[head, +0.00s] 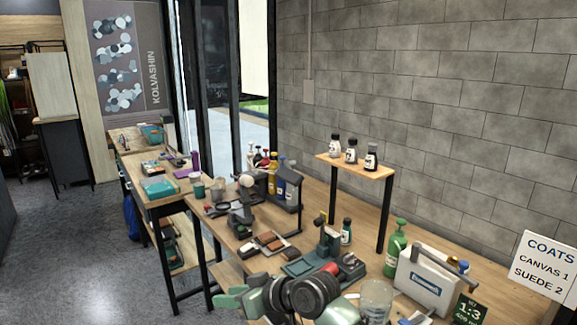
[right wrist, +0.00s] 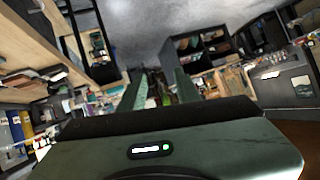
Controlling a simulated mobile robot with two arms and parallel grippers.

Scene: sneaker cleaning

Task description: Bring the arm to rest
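My right arm comes in at the bottom middle of the head view, in front of the long workbench (head: 400,253). Its green gripper (head: 226,296) points left, beyond the bench's front edge and over the floor. In the right wrist view the two green fingers of this gripper (right wrist: 160,88) stand apart, with only distant background between them. It is open and holds nothing that I can see. My left gripper is in neither view.
A glass beaker (head: 376,300), a green pump bottle (head: 396,247) and a white case (head: 428,283) stand right of my arm. A dark green stand (head: 328,240) is behind it. A small raised shelf (head: 357,168) carries bottles. The floor (head: 100,255) at left is clear.

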